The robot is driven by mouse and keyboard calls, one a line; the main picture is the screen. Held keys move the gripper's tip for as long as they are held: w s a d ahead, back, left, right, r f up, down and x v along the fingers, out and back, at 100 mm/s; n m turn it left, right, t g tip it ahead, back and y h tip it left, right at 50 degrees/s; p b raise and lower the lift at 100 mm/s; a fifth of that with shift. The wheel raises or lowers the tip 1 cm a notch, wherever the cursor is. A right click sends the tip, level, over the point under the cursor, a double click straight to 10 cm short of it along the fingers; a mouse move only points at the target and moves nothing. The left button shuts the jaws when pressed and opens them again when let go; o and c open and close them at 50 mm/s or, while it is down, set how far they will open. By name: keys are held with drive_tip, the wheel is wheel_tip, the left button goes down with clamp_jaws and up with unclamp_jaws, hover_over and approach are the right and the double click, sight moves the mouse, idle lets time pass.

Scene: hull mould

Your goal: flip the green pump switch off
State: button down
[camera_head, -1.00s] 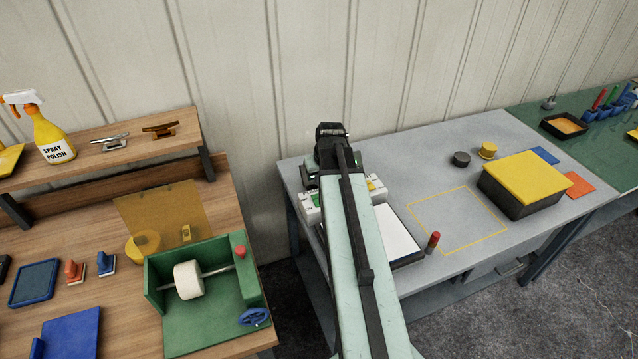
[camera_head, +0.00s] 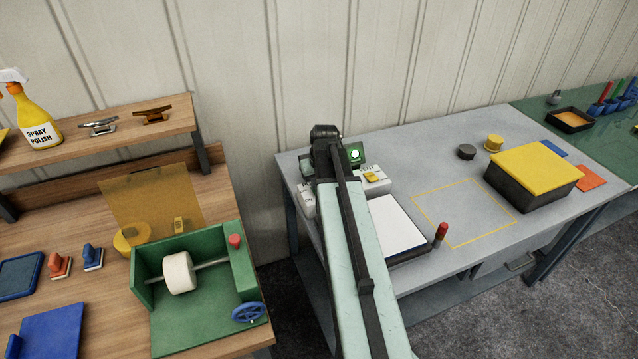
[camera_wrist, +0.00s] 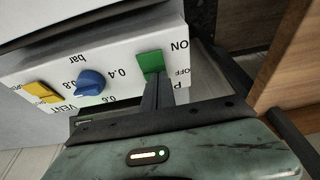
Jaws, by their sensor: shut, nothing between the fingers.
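The green pump switch (camera_wrist: 150,62) is on a white panel (camera_wrist: 110,62) in the wrist view, beside the ON and OFF marks. Which way it is tipped is hard to tell. My gripper (camera_wrist: 158,88) is shut and empty, its fingertips right at the switch's near edge; whether they touch it I cannot tell. In the head view my gripper (camera_head: 325,150) is over the white control box (camera_head: 372,182) at the grey table's left end, and my arm hides the green switch. A green lamp (camera_head: 355,154) glows behind the box.
A blue knob (camera_wrist: 89,83) and a yellow VENT switch (camera_wrist: 43,92) share the panel. A white plate (camera_head: 397,224) and a red-topped peg (camera_head: 440,233) are close to my arm. The wooden bench (camera_head: 215,200) stands left, across a gap.

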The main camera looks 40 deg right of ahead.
drive_tip(key=shift+s+d, duration=0.1)
drive_tip(key=shift+d, duration=0.15)
drive_tip(key=shift+s+a+r, duration=0.1)
drive_tip(key=shift+s+a, duration=0.1)
drive_tip(key=shift+s, duration=0.65)
drive_tip(key=shift+r+p, duration=0.6)
drive_tip(key=shift+p, duration=0.1)
drive_tip(key=d+p+v, duration=0.1)
drive_tip(key=p+v, duration=1.1)
drive_tip(key=shift+a+r, duration=0.45)
drive_tip(key=shift+a, duration=0.1)
